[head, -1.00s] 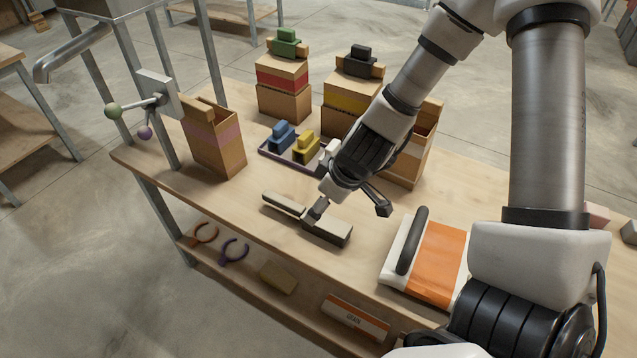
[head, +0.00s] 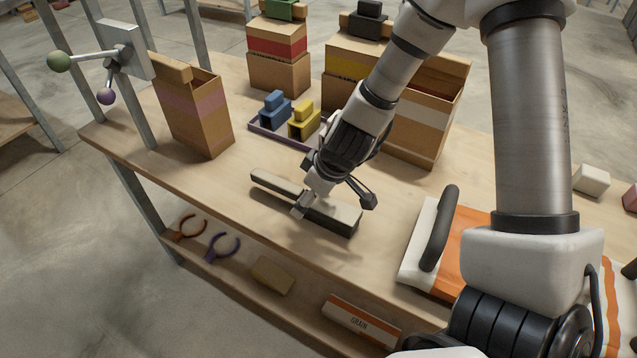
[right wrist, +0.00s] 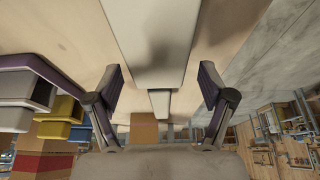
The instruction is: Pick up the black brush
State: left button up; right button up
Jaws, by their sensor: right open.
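A long brush (head: 335,216) lies flat on the wooden table (head: 205,185), with a pale thin handle to the left and a thicker, dark-sided head to the right. Its top looks greyish beige in this light. My right gripper (head: 334,204) is open and low over the brush, one finger on the near side and one on the far side. In the right wrist view the brush (right wrist: 150,40) runs between the two spread fingers (right wrist: 163,88), with a gap on each side. The gripper hides the brush's middle in the head view. My left gripper is not in view.
A tray (head: 262,133) with a blue and a yellow block stands behind the brush. Open cardboard boxes (head: 200,125) line the back. An orange and white bag (head: 465,250) with a black bar on top lies to the right. The table's front edge is close.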

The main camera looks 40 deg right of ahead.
jog(key=shift+w+f, duration=0.2)
jog(key=shift+f, duration=0.3)
jog(key=shift+w, duration=0.1)
jog(key=shift+r, duration=0.2)
jog(key=c, duration=0.5)
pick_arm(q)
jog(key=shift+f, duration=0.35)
pick_arm(e)
jog(key=c, duration=0.9)
jog(key=shift+r+p, duration=0.55)
jog(key=shift+p, duration=0.2)
pick_arm(q)
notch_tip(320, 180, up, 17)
jog(key=p, duration=1.5)
jog(key=shift+p, duration=0.4)
pick_arm(e)
notch_tip(320, 180, up, 17)
jog(key=shift+f, duration=0.1)
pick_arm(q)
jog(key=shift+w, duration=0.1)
